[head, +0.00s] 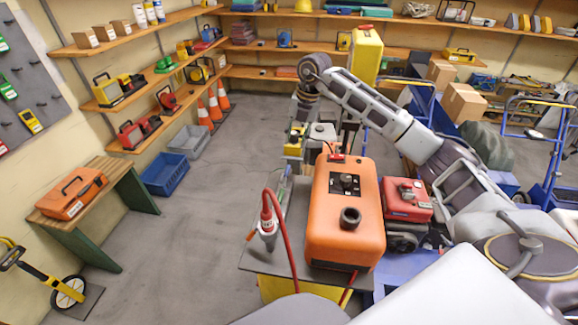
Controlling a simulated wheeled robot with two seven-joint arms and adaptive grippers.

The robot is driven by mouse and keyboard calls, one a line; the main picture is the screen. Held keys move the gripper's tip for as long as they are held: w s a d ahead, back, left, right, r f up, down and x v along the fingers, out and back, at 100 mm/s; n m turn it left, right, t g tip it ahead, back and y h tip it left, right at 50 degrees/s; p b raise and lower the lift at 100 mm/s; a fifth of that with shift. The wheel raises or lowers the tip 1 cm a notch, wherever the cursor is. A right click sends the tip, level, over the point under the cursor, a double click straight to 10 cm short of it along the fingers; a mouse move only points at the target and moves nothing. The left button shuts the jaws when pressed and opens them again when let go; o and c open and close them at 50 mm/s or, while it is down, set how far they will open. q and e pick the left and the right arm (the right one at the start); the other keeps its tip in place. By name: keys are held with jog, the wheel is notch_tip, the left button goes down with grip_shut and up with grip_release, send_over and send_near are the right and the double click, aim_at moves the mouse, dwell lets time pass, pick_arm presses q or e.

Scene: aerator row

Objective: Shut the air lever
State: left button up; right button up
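An orange machine (345,222) with a black knob and a dark control panel stands on a grey-topped stand (250,257). A red hose (284,232) runs from an upright grey and red fitting (267,222) at the stand's left edge. A slim grey part (284,186) stands farther back along that edge; I cannot tell whether it is the air lever. My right arm reaches in from the right and bends down behind the machine. Its gripper (291,168) is small and partly hidden, close above the slim grey part; its fingers cannot be made out. My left gripper is not in view.
A red case (406,198) sits right of the machine, below my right arm. A tall yellow container (366,54) stands behind the arm. A bench (107,190) with an orange case (72,193) is at left. The floor between bench and stand is clear.

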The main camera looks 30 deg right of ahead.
aim_at(288, 169)
jog(key=shift+f, duration=0.1)
jog(key=shift+w+a+f+p, duration=0.3)
jog(key=shift+a+f, duration=0.05)
jog(key=shift+f, duration=1.9)
jog(key=shift+w+a+f+p, duration=0.25)
jog(key=shift+a+f, duration=0.05)
jog(key=shift+f, duration=1.95)
jog(key=shift+w+a+f+p, duration=0.3)
jog(key=shift+a+f, duration=0.05)
jog(key=shift+f, duration=1.9)
grip_shut()
